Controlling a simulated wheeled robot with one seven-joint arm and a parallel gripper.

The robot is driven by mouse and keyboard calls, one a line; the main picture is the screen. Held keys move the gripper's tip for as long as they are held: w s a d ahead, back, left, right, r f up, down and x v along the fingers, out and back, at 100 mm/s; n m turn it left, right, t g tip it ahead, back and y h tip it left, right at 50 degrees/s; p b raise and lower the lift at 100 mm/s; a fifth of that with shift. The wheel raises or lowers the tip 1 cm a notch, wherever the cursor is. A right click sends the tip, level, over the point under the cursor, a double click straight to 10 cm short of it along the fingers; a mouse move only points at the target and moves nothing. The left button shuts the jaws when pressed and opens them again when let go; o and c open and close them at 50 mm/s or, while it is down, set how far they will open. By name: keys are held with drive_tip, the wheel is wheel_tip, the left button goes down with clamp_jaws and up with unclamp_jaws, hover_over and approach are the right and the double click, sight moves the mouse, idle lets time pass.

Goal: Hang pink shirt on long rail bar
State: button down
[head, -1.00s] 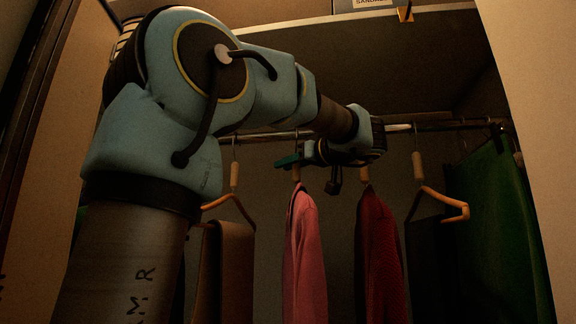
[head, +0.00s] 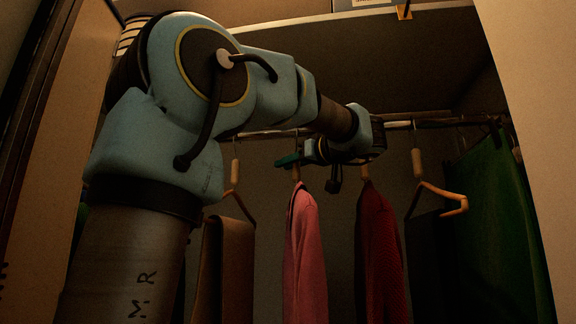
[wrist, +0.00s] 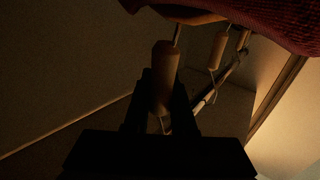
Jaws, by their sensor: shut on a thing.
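The pink shirt (head: 305,255) hangs upright from a hanger in the head view, between a brown garment and a dark red one. My gripper (head: 289,160) reaches in from the right at the neck of that hanger, just below the long rail bar (head: 270,134). In the wrist view my gripper (wrist: 163,108) is shut on the hanger's wooden neck (wrist: 164,78). The rail bar also shows there (wrist: 208,99), dim and slanted. Whether the hanger's hook rests on the bar cannot be told.
The brown garment (head: 226,265) hangs left of the pink shirt. The dark red garment (head: 381,250) hangs close on its right, below my wrist. A dark garment on an orange hanger (head: 440,200) and a green one (head: 500,220) hang further right. A shelf (head: 400,60) lies above.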

drive_tip(key=c, duration=0.7)
unclamp_jaws()
drive_tip(key=shift+o, duration=0.2)
drive_tip(key=v, duration=1.1)
